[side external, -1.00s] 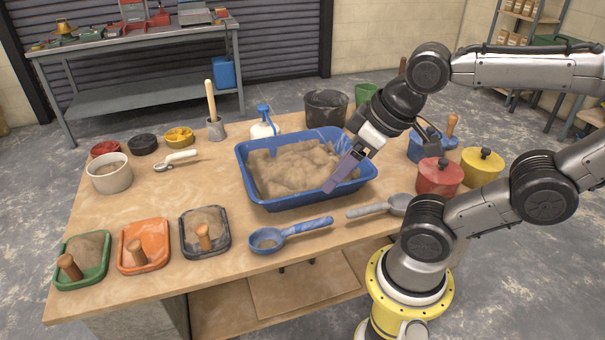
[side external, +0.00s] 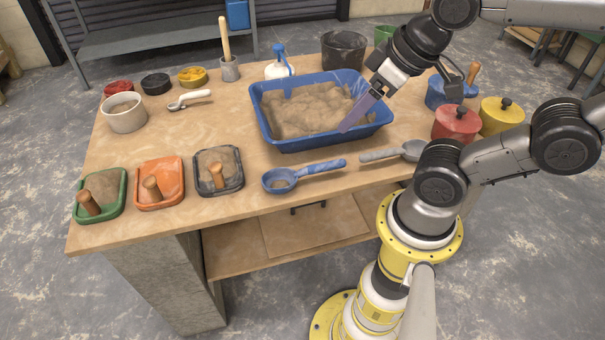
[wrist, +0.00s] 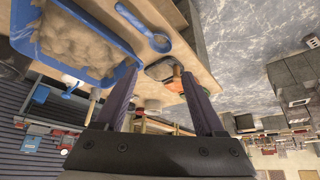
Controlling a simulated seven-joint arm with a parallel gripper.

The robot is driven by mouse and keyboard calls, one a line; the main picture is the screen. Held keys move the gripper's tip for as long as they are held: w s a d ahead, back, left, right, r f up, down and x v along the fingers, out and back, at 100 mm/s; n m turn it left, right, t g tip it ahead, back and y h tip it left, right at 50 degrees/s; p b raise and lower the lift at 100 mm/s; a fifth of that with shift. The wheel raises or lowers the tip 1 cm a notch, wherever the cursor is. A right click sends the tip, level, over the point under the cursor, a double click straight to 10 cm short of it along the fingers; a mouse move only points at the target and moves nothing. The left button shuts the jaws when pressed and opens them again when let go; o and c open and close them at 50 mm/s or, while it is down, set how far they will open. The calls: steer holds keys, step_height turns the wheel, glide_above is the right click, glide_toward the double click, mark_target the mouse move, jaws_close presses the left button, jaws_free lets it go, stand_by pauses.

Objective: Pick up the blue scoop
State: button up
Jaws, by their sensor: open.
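The blue scoop (side external: 302,175) lies on the table's front part, its round bowl to the left and its handle pointing right. It also shows in the wrist view (wrist: 143,27), beside the tub and beyond my fingertips. My gripper (side external: 345,129) is tilted above the front right of the blue tub (side external: 262,120), apart from the scoop. In the wrist view my gripper (wrist: 160,73) has its two purple fingers wide apart with nothing between them. In the side view the fingers overlap, so their gap is hidden.
A grey scoop (side external: 392,153) lies just right of the blue scoop. Green, orange and black trays (side external: 219,189) with wooden-handled tools stand to the left. A red lidded pot (side external: 457,124) and a yellow one (side external: 502,116) stand right. The sand-filled tub is behind the scoop.

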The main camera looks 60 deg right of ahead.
steer(key=shift+c, duration=0.5)
steer(key=n+g, duration=0.6)
steer(key=n, duration=0.3)
glide_above(319, 165)
step_height(319, 165, down, 13)
steer(key=f, duration=0.7)
steer(key=shift+s+a+f, duration=0.1)
steer(key=shift+a+f, duration=0.05)
steer(key=shift+a, duration=0.1)
steer(key=shift+d+f, duration=0.2)
steer(key=shift+f, duration=2.5)
jaws_close()
